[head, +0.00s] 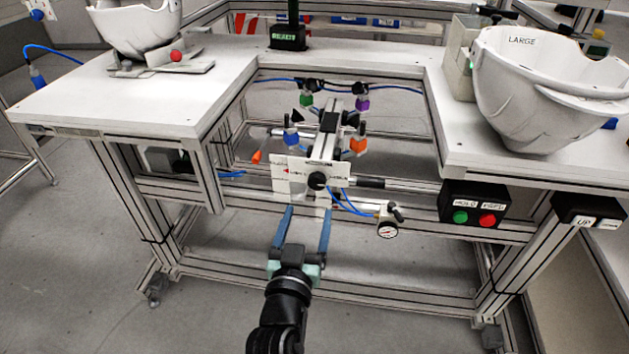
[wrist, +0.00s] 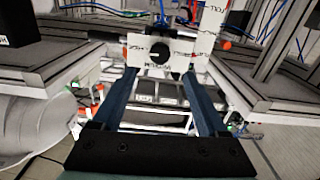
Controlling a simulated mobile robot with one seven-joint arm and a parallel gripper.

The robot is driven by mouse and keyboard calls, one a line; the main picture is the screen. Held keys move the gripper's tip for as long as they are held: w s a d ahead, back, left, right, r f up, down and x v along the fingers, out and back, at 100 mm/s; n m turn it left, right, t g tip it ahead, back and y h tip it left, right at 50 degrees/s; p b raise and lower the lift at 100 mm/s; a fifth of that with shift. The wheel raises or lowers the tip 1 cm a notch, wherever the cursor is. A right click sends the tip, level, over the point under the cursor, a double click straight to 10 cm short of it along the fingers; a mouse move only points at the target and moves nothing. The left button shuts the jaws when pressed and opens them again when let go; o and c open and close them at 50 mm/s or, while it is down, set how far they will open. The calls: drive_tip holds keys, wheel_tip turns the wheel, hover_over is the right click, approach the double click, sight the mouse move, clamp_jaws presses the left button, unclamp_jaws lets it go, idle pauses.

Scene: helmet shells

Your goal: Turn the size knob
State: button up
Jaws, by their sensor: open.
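The size knob (head: 317,181) is a small round black knob on a white labelled plate (head: 296,171), at the front of the fixture in the bench's gap. In the wrist view the knob (wrist: 153,54) shows a light pointer mark, with lettering around it that is too small to read surely. My gripper (head: 307,210) is open and empty, its two blue fingers pointing toward the plate, below the knob in the head view. In the wrist view my gripper (wrist: 160,72) has its fingertips on either side of the knob. I cannot tell how far short of it they are.
A large white helmet shell (head: 545,95) sits on the right bench, another shell (head: 137,25) on the left. A pressure gauge (head: 387,230) and blue hoses lie right of the knob. A black button box (head: 473,205) hangs under the right bench edge.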

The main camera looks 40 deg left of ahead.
sight(316, 184)
drive_tip(key=b+x, duration=0.1)
drive_tip(key=x, duration=0.8)
drive_tip(key=shift+w+b, duration=0.15)
drive_tip(key=shift+b, duration=0.15)
drive_tip(key=shift+c, duration=0.3)
clamp_jaws()
